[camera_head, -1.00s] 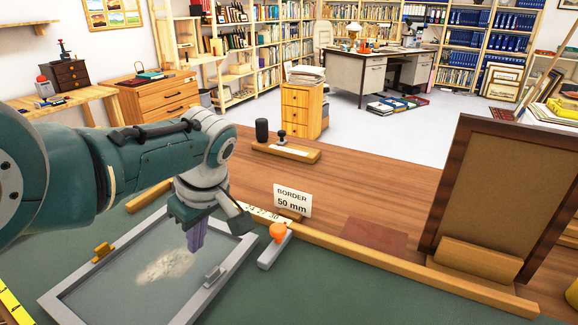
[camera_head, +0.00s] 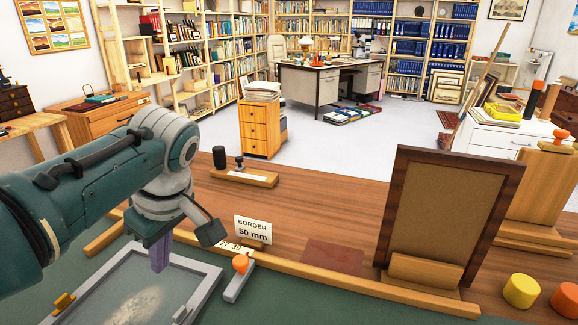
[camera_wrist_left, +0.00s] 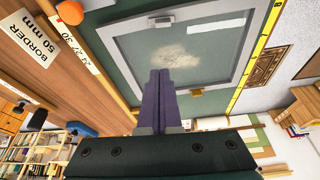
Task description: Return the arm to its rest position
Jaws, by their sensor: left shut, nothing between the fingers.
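My left arm comes in from the left in the head view. Its gripper (camera_head: 160,255) points down with its purple fingers together and empty, above the grey-framed glass panel (camera_head: 207,277) on the green mat. In the left wrist view the two purple fingers (camera_wrist_left: 159,82) lie side by side against each other, with nothing between them. The grey frame (camera_wrist_left: 262,45) and a pale dusty patch (camera_wrist_left: 170,47) on its glass show beyond the fingertips. My right gripper is not in view.
A card reading "BORDER 50 mm" (camera_head: 252,231) stands by a long wooden rail (camera_head: 330,273), right of the gripper. An orange-knobbed stop (camera_head: 240,264) sits close by. A brown-framed board (camera_head: 440,215) stands upright at right. Yellow (camera_head: 521,291) and orange pots are at lower right.

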